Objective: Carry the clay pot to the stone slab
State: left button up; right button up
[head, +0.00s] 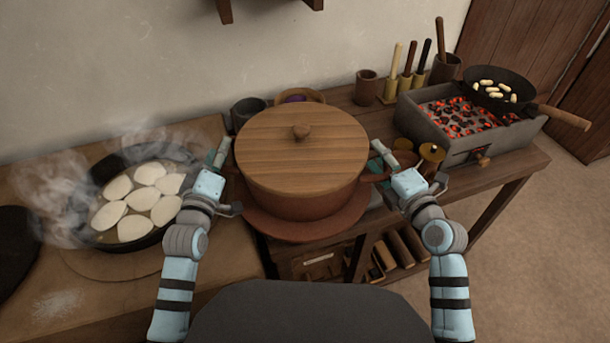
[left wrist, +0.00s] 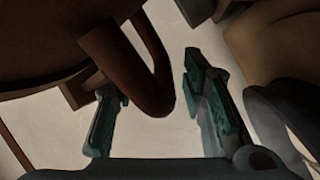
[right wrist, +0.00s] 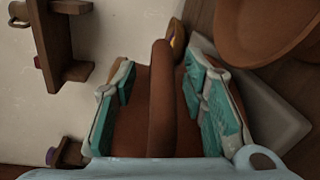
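The clay pot (head: 305,205), brown with a round wooden lid (head: 300,150), stands upright in the middle of the head view. A wide round reddish-brown dish (head: 265,222) shows under it. My left gripper (head: 218,160) is at the left handle; in the left wrist view the looped handle (left wrist: 152,95) lies between its parted fingers, with gaps beside it. My right gripper (head: 385,160) is at the right handle; in the right wrist view that handle (right wrist: 162,100) lies between parted fingers. A pale grey slab (right wrist: 275,115) shows beside it, possibly the stone slab.
A pan (head: 97,238) of several flatbreads steams on the left table. On the right bench stand a glowing charcoal brazier (head: 440,145) with a long-handled pan (head: 507,101), and wooden pestles (head: 408,70). Small yellow-topped pots (head: 432,153) stand close to my right gripper.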

pick_arm(q)
jog(key=shift+d, duration=0.15)
jog(key=shift+c, duration=0.3)
pick_arm(e)
jog(key=shift+d+f, duration=0.1)
jog(key=shift+c, duration=0.3)
pick_arm(q)
grip_shut()
pick_arm(e)
grip_shut()
jog(key=shift+w, duration=0.1)
pick_arm(q)
jog(key=shift+w+r, duration=0.1)
jog(key=shift+r, duration=0.15)
pick_arm(e)
jog(key=shift+r, duration=0.35)
